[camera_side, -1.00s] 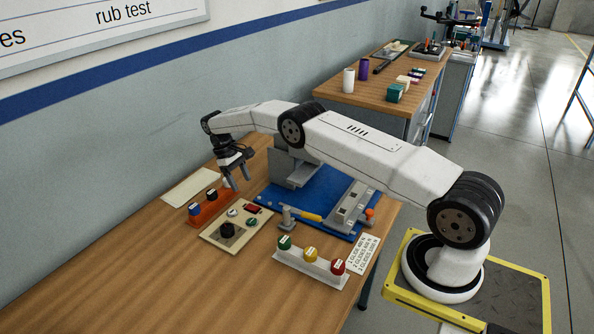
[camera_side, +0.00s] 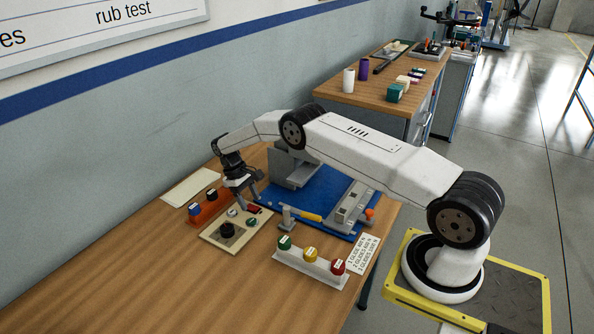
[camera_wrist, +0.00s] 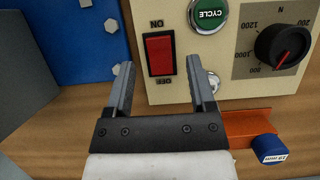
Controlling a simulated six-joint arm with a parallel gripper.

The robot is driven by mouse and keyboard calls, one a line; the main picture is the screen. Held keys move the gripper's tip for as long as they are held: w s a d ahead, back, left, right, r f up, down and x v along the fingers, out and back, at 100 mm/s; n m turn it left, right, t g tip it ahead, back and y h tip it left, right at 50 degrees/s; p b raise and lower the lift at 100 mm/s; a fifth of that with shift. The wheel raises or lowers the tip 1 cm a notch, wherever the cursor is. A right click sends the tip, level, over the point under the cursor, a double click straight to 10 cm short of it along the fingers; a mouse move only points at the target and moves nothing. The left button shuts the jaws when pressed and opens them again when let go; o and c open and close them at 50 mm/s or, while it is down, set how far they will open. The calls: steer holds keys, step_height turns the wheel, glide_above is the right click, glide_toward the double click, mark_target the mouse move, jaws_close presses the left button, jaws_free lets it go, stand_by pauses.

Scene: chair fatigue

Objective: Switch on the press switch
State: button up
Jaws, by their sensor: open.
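The press switch is a red rocker (camera_wrist: 159,55) in a black frame on a beige control panel (camera_wrist: 240,92). In the wrist view, ON is printed at its upper end and OFF at its lower end. I cannot tell which end is pressed in. In the side view, the red switch (camera_side: 254,209) is partly hidden by my gripper (camera_side: 249,203). My gripper also shows in the wrist view (camera_wrist: 161,74), with its fingers apart and empty. The switch lies between and beyond the fingertips. I cannot tell whether they touch the panel.
The panel also holds a green CYCLE button (camera_wrist: 208,14), a black dial (camera_wrist: 283,47) and a silver knob (camera_wrist: 212,82). An orange block with a blue knob (camera_wrist: 270,148) lies close by. The blue-based fixture (camera_side: 318,190) stands to the panel's right. The table's front left is clear.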

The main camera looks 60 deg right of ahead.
steer(key=shift+s+f, duration=0.25)
steer(key=shift+f, duration=0.25)
jaws_close()
steer(key=shift+s+t, duration=0.15)
steer(key=shift+t, duration=0.6)
steer(key=shift+s+t, duration=0.15)
steer(key=shift+t, duration=0.6)
jaws_free()
